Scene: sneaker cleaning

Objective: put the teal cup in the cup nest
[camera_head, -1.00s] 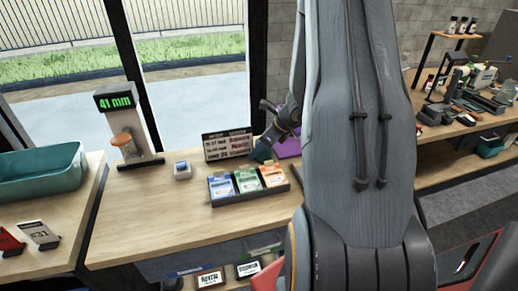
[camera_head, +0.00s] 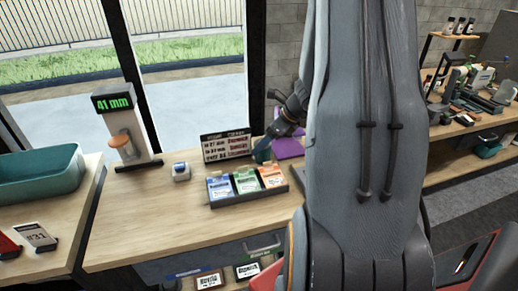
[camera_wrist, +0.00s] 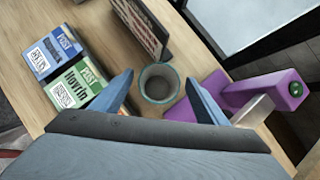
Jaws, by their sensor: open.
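The teal cup (camera_wrist: 158,84) stands upright and looks empty on the wooden counter in the wrist view, its round opening facing the camera. My gripper (camera_wrist: 160,78) is open, with one blue finger on the left of the cup and the other on the right. A small gap shows on each side, and the cup is not gripped. I cannot identify the cup nest in either view.
A purple object (camera_wrist: 262,90) lies just right of my right finger. Small labelled boxes (camera_head: 246,181) in a dark tray and a black sign (camera_head: 226,145) stand close by. A 41 mm display stand (camera_head: 126,125) is further left.

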